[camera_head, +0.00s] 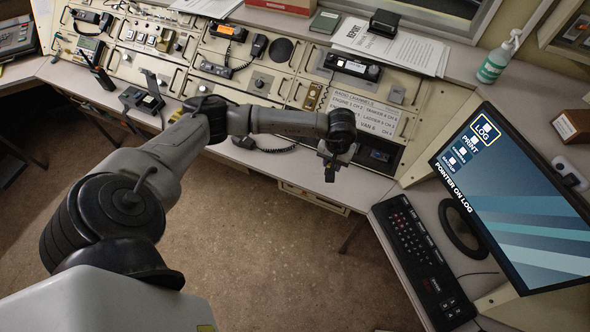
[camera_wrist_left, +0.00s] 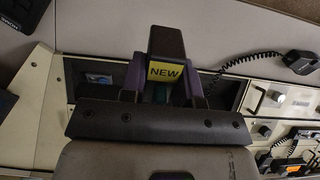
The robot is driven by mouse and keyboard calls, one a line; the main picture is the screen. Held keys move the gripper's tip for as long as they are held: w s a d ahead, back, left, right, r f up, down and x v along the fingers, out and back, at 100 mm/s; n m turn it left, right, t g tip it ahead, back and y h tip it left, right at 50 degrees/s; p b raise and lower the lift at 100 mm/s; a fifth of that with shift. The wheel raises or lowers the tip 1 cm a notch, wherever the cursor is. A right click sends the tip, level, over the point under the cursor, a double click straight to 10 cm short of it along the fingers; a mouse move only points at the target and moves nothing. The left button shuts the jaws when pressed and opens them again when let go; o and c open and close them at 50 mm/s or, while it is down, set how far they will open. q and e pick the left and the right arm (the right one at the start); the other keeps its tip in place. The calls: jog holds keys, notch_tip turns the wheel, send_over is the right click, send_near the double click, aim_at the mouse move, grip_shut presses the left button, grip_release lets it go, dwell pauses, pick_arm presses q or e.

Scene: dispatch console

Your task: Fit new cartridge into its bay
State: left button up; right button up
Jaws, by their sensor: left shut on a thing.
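My left gripper (camera_head: 330,168) is over the front edge of the console desk, below the radio channels sign. In the left wrist view, its fingers (camera_wrist_left: 165,85) are shut on the new cartridge (camera_wrist_left: 164,50), a dark block with a yellow NEW label. The cartridge is above a dark recess in the console panel (camera_wrist_left: 88,92); whether they touch, I cannot tell. A small blue-labelled piece (camera_wrist_left: 98,79) shows in the recess, also visible in the head view (camera_head: 380,155). The gripper hides part of the recess. My right gripper is not in view.
A monitor (camera_head: 520,200) and black keyboard (camera_head: 422,262) stand at the right. The radio channels sign (camera_head: 365,112) is just behind my gripper. A coiled cord handset (camera_wrist_left: 300,62) lies right of the cartridge in the wrist view. The floor in front is clear.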

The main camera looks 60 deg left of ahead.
pick_arm(q)
send_over(303, 165)
notch_tip(303, 165, down, 9)
jog(key=shift+r+b, duration=0.2)
jog(key=shift+b, duration=0.1)
jog(key=shift+f, duration=2)
jog(key=shift+f+b, duration=0.15)
jog(key=shift+b, duration=0.15)
jog(key=o, duration=0.9)
